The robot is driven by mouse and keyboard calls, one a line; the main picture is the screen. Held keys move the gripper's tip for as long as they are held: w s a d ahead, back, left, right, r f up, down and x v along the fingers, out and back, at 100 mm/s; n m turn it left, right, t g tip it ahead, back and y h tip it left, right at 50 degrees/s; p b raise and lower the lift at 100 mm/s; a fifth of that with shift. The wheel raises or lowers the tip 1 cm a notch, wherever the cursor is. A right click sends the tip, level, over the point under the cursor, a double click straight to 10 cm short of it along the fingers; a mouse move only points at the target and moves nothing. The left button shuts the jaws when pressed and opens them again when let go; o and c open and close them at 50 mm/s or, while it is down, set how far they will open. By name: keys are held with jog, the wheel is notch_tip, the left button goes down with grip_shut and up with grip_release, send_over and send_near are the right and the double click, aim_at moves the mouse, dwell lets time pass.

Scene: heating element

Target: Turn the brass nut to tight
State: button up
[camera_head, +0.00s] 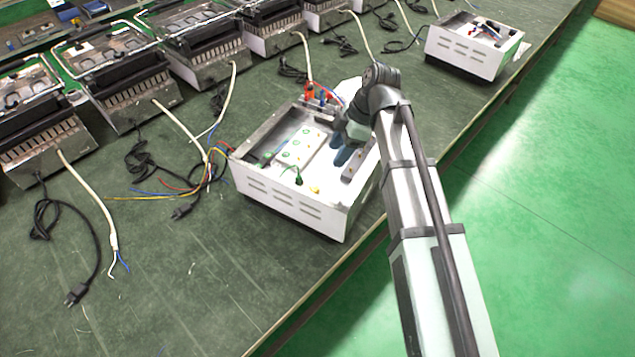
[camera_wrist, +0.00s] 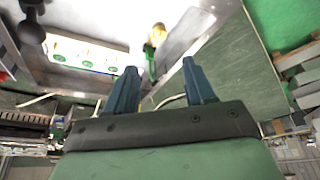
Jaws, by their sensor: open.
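A small brass-yellow nut (camera_head: 315,189) sits near the front inner corner of an open white metal box (camera_head: 290,204) on the bench. In the wrist view the brass nut (camera_wrist: 157,33) shows beyond my fingertips, close to a green wire end (camera_wrist: 152,68). The green wire (camera_head: 298,179) also shows in the head view, left of the nut. My gripper (camera_head: 344,152) is over the right part of the box. Its two blue fingers (camera_wrist: 160,78) are apart with nothing between them, and do not touch the nut. The nut's thread and seating are too small to tell.
A white terminal plate (camera_head: 298,148) with green marks lies inside the box, with red and blue connectors (camera_head: 318,94) at its back. Loose wires (camera_head: 190,188) lie left of the box. Several heater units (camera_head: 125,75) line the bench's far side. The front-left bench is mostly clear.

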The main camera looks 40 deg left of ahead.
aim_at(315, 188)
jog(key=x, duration=1.3)
jog(key=shift+s+a+f, duration=0.15)
jog(key=shift+s+f, duration=0.1)
grip_shut()
